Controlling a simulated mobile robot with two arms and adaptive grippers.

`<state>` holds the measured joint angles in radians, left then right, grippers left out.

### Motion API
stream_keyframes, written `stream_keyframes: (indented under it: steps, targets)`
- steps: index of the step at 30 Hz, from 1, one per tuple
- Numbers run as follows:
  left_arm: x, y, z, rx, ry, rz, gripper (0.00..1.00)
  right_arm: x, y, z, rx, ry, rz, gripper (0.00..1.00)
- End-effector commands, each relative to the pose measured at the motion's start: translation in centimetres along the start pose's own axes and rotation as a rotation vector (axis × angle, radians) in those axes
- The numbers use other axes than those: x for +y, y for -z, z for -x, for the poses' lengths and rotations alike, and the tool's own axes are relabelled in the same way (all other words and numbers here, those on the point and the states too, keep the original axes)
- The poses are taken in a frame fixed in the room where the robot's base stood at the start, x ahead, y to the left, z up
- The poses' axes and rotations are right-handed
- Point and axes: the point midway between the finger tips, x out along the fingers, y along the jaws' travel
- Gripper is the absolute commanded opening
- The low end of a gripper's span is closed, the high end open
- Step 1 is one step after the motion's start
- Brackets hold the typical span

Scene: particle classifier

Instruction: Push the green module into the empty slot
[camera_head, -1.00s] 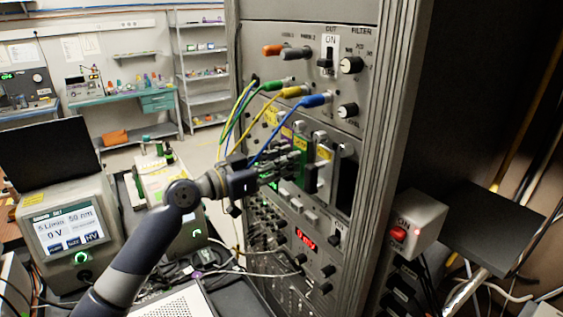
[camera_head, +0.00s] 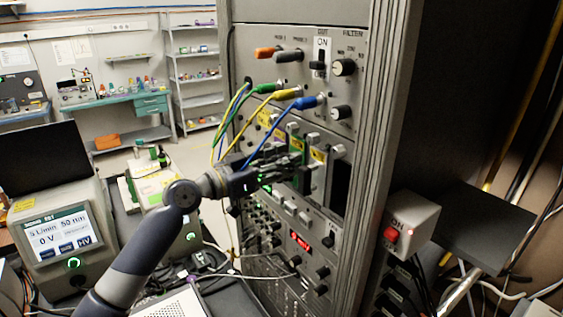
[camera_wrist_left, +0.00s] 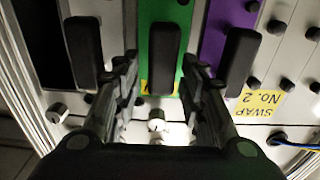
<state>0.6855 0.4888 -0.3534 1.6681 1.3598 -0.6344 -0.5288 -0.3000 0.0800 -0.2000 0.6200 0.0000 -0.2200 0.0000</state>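The green module (camera_head: 299,146) stands upright in the rack's row of modules, partly hidden behind my left gripper (camera_head: 300,168). In the left wrist view, the green module (camera_wrist_left: 150,22) is in the centre with a black handle (camera_wrist_left: 164,55). My left gripper (camera_wrist_left: 160,66) is open, one finger on each side of this handle, with gaps between. A dark empty slot (camera_head: 340,188) shows at the right end of the row in the head view. It appears as a dark strip (camera_wrist_left: 45,40) at the left of the left wrist view. My right gripper is not seen.
A grey module (camera_head: 318,156) with a black handle (camera_wrist_left: 84,50) stands between the green module and the dark slot. A purple module (camera_wrist_left: 215,35) is on its other side. Blue (camera_head: 308,102), yellow and green cables hang close to my left gripper.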

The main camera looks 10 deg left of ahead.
Motion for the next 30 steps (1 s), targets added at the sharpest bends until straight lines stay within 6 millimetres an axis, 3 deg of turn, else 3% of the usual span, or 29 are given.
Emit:
stream_keyframes:
  steps: [9, 13, 24, 30]
  targets:
    - [0.0, -0.4, 0.1, -0.009, 0.000, 0.002, 0.44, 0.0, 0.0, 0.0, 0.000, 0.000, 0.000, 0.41]
    - [-0.1, -0.4, 1.1, -0.007, 0.001, 0.001, 0.44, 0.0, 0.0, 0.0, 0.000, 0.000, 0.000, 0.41]
    - [0.0, -0.4, 8.6, -0.009, 0.001, 0.000, 0.44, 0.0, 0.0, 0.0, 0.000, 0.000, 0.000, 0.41]
    - [0.1, -0.2, 11.2, -0.006, -0.001, 0.001, 0.44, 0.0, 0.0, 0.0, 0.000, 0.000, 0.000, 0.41]
